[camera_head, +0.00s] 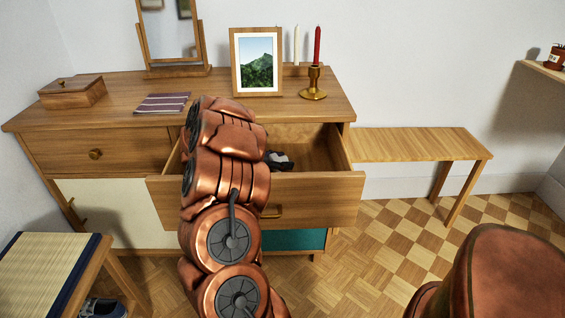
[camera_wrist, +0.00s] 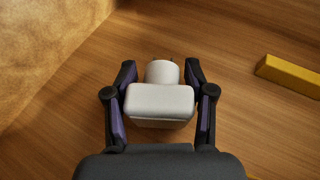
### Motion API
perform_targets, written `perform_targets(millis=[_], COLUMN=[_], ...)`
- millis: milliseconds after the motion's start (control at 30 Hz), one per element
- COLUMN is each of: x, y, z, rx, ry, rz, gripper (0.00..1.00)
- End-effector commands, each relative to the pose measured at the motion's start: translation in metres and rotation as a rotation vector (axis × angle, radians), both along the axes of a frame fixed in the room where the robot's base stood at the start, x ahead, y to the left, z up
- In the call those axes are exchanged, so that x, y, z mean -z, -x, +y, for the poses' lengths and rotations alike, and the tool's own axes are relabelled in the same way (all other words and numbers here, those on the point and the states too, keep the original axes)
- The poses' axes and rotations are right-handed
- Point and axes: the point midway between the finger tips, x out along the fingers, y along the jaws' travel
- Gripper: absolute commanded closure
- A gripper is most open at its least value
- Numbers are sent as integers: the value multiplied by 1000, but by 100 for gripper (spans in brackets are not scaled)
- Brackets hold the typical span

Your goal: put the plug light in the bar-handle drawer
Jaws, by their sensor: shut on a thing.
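The plug light (camera_wrist: 160,100) is white, with a boxy body and a rounded end. My gripper (camera_wrist: 160,92) is shut on it, with one dark finger on each side. In the head view my gripper (camera_head: 279,161) is partly hidden behind my copper arm and shows within the opening of the pulled-out drawer. The bar-handle drawer (camera_head: 325,190) is open at the right of the wooden dresser, with a brass bar handle (camera_head: 271,212) on its front. Wooden boards lie below the plug light in the wrist view; I cannot tell whether it touches them.
A yellow bar-shaped thing (camera_wrist: 290,75) is at the right of the wrist view. The knob drawer (camera_head: 95,153) beside the open one is shut. On the dresser top stand a picture frame (camera_head: 235,62), a brass candlestick (camera_head: 313,92), a striped cloth (camera_head: 162,103) and a wooden box (camera_head: 72,94).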

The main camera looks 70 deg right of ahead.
Motion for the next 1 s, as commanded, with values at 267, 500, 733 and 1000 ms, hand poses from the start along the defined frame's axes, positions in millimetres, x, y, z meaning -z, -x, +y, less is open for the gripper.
perform_targets(millis=[267,500,733,1000], x=[3,6,5,5], y=[2,2,2,2], z=[-3,-2,-3,-3], rx=[-1,-1,-1,-1], ry=[1,0,1,1], rz=[-1,-2,-1,-1], gripper=[87,87,27,20])
